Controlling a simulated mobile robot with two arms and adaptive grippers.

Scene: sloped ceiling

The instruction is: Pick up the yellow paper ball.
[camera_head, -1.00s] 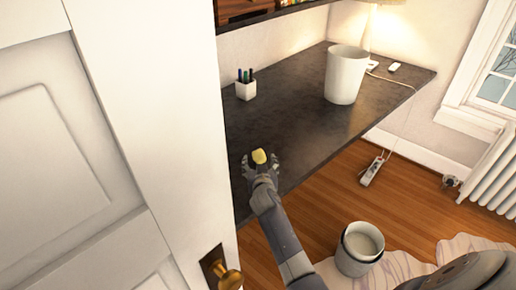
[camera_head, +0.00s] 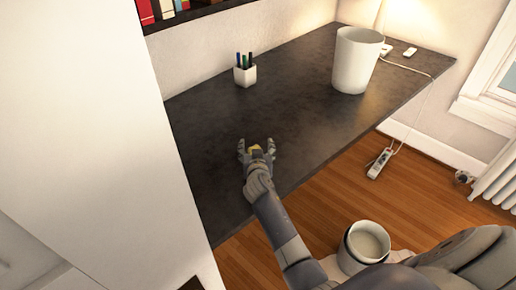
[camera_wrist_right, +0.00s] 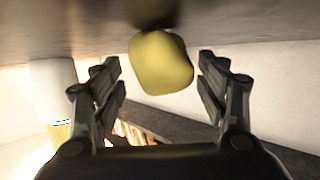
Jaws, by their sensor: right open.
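The gripper partly hides the ball in the head view. My left gripper is not in view.
A white bin (camera_head: 355,62) and a pen cup (camera_head: 245,75) stand farther back on the desk. A white door (camera_head: 85,120) is close on the left.

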